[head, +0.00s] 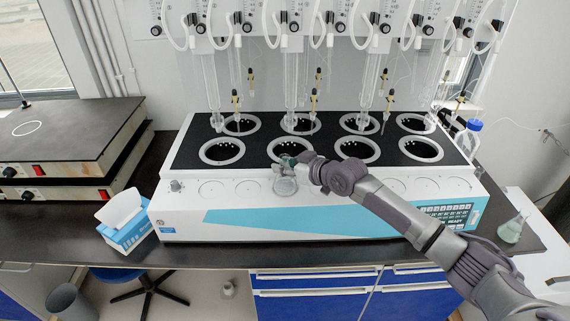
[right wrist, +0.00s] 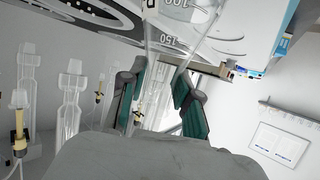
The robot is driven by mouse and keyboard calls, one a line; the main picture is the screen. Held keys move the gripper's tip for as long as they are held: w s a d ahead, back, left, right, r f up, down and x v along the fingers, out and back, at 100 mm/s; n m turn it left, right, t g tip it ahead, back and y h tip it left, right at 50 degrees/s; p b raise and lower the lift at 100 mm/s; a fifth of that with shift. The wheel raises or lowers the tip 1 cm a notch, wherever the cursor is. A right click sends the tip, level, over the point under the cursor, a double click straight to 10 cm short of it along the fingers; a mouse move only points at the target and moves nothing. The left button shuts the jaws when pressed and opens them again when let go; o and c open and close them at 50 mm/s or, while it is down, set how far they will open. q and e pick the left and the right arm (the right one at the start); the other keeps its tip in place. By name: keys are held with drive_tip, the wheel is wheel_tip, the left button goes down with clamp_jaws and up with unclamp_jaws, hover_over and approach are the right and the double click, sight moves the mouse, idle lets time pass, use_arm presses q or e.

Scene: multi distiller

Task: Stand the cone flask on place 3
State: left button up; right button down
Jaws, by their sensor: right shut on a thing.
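The clear cone flask (head: 285,187) is at the front ledge of the white distiller (head: 300,232), in line with the row of marked circles and just right of two bare ones (head: 212,188). I cannot tell whether its base touches the ledge. My right gripper (head: 289,162) is shut on the flask's neck from above. In the right wrist view the flask (right wrist: 180,42), with its volume marks, runs down between the green finger pads (right wrist: 160,100). My left gripper is not in view.
Dark round wells (head: 222,151) and glass columns stand behind the ledge. A tissue box (head: 128,236) is left of the distiller. Another flask (head: 511,230) with greenish liquid and a blue-capped bottle (head: 472,128) are at the right. Hotplates (head: 60,150) stand far left.

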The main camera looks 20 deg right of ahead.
drive_tip(key=c, duration=0.8)
unclamp_jaws()
drive_tip(key=b+v, duration=0.2)
drive_tip(key=v, duration=1)
drive_tip(key=shift+a+f, duration=0.1)
